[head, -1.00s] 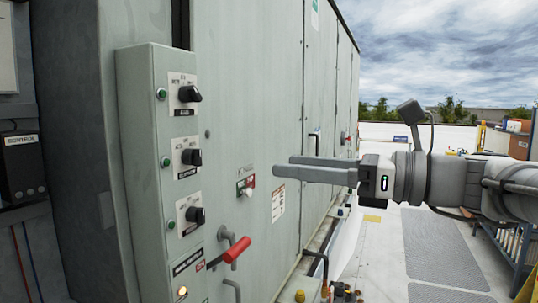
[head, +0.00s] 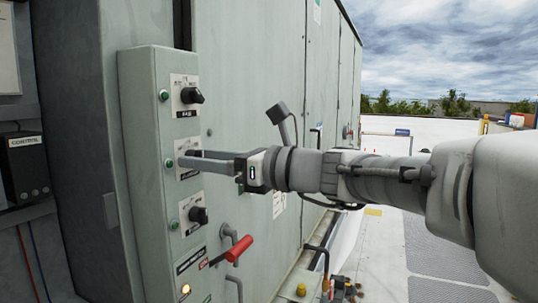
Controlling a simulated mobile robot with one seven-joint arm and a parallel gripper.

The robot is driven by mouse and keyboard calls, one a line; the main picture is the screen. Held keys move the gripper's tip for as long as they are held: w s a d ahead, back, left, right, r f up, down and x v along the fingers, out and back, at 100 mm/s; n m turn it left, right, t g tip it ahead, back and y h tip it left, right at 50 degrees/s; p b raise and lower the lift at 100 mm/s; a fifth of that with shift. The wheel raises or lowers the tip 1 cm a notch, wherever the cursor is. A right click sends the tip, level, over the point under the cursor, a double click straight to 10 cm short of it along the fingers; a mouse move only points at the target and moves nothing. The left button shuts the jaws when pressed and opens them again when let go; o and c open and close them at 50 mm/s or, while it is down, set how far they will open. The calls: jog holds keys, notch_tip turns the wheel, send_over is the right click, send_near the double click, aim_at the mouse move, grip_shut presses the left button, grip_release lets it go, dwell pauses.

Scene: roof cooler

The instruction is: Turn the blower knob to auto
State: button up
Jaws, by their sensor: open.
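A narrow grey control panel (head: 150,130) carries three rotary knobs in a column, each on a white label plate. The top black knob (head: 192,95) and bottom black knob (head: 198,215) show clearly. The middle knob, on its label plate (head: 183,144), is hidden behind my fingers. The label wording is too small to tell which knob is the blower's. My gripper (head: 186,159) is open, pointing left, with its fingertips at the middle knob. I cannot tell whether the fingers touch the knob or lie around it.
Small green lights (head: 169,163) sit beside the knobs. A tall grey cabinet wall (head: 260,60) runs back behind the arm. Grey walkway mats (head: 440,250) lie on the roof at right.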

jog(key=shift+a, duration=0.1)
grip_shut()
dwell(0.3)
jog(key=shift+f+b, duration=0.1)
jog(key=shift+b, duration=0.3)
jog(key=shift+n+b, duration=4.6)
jog(key=shift+b, duration=0.05)
